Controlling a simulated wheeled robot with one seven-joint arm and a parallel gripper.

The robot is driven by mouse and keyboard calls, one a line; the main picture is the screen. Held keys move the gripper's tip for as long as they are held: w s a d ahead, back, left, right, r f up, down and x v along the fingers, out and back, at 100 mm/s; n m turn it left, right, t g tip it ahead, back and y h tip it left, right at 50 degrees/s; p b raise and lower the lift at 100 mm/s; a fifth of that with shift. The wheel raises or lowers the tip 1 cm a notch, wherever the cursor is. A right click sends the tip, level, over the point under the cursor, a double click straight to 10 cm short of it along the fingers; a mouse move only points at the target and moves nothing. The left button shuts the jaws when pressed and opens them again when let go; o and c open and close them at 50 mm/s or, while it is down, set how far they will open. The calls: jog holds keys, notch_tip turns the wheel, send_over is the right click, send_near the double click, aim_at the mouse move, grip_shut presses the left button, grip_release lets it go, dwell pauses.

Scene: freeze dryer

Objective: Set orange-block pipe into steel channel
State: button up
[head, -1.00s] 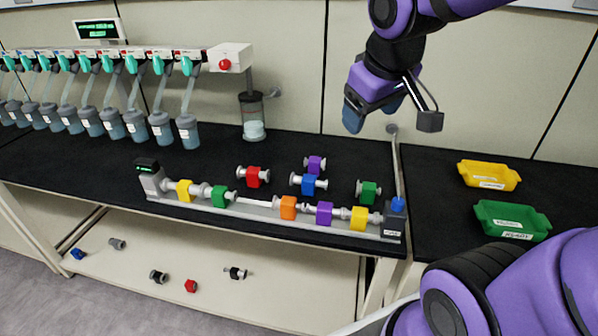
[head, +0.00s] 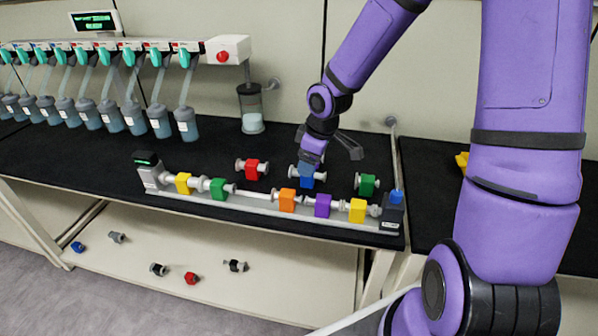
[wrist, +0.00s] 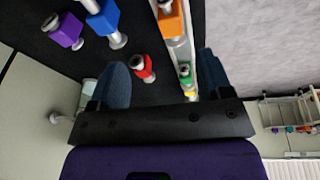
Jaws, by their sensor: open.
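The orange-block pipe (head: 287,200) lies along the steel channel (head: 255,206), left of the purple-block pipe (head: 322,205). I cannot tell how deeply it is seated. A bare stretch of channel separates it from the green-block pipe (head: 218,189). My gripper (head: 308,168) is over the bench behind the channel, by the blue-block pipe (head: 307,180), which it partly hides. In the wrist view my gripper (wrist: 163,78) is open with nothing held, and the orange block (wrist: 171,22) shows ahead of and between its fingers. The channel (wrist: 190,45) runs alongside.
A red-block pipe (head: 252,169) and another green-block pipe (head: 367,184) lie behind the channel. A yellow-block pipe (head: 357,210) is in its right part, beside the dark end block (head: 392,212). Flasks hang at the back left. Loose pipes lie on the lower shelf (head: 210,245).

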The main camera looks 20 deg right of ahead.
aim_at(289, 193)
jog(key=f, duration=0.1)
jog(key=w+a+f+n+y, duration=0.1)
jog(key=f, duration=0.1)
jog(key=w+a+f+y, duration=0.1)
jog(key=f, duration=0.1)
jog(key=shift+w+a+f, duration=0.15)
jog(key=shift+w+a, duration=0.05)
jog(key=shift+x, duration=5.3)
jog(key=shift+w, duration=0.1)
jog(key=c, duration=1.1)
jog(key=shift+c, duration=0.2)
jog(key=shift+d, duration=0.25)
jog(key=o, duration=1.1)
jog(key=shift+o, duration=0.2)
